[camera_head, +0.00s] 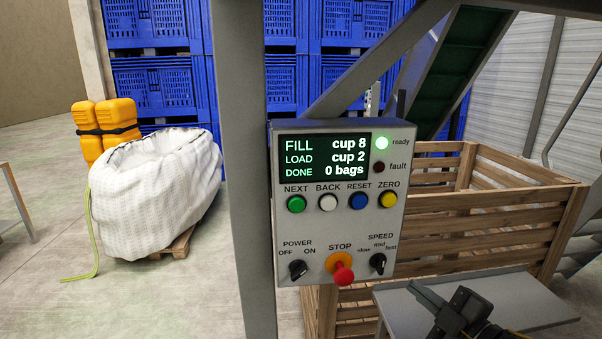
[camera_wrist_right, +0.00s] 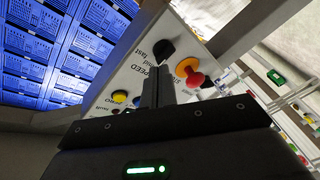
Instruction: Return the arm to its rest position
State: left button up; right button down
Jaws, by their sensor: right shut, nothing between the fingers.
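My right gripper (camera_head: 440,300) is at the lower right of the head view, below and to the right of the control box (camera_head: 330,225). It is shut and holds nothing. In the right wrist view its closed fingers (camera_wrist_right: 157,85) point toward the box face, near the speed knob (camera_wrist_right: 163,50) and the red stop button (camera_wrist_right: 194,79); I cannot see any contact. In the head view the gripper is apart from the box. My left gripper is not in view.
A grey post (camera_head: 240,180) stands left of the box. A wooden crate (camera_head: 480,237) is behind it, with a grey metal plate (camera_head: 530,305) near my right gripper. A white sack (camera_head: 155,195) stands on a pallet at left. Blue crates (camera_head: 160,85) are stacked behind.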

jog(key=s+d+f+m+g+h, duration=0.1)
jog(key=s+f+m+g+h, duration=0.25)
jog(key=f, duration=0.65)
jog(key=s+d+f+m+g+h, duration=0.1)
jog(key=s+d+f+m+h, duration=0.15)
jog(key=s+f+m, duration=0.5)
jog(key=s+a+f+m+g+h, duration=0.1)
jog(key=s+a+f+m+g, duration=0.15)
jog(key=s+f+g, duration=0.85)
jog(key=s+f+t, duration=0.1)
jog(key=s+f, duration=0.1)
jog(key=f, duration=1.2)
jog(key=s+f+t, duration=0.1)
jog(key=s+f, duration=0.2)
jog(key=f, duration=1.1)
jog(key=s+d+f+g, duration=0.1)
jog(key=s+d+f, duration=0.2)
jog(key=s+f, duration=1.3)
jog(key=shift+s+f, duration=0.3)
jog(key=shift+f, duration=0.1)
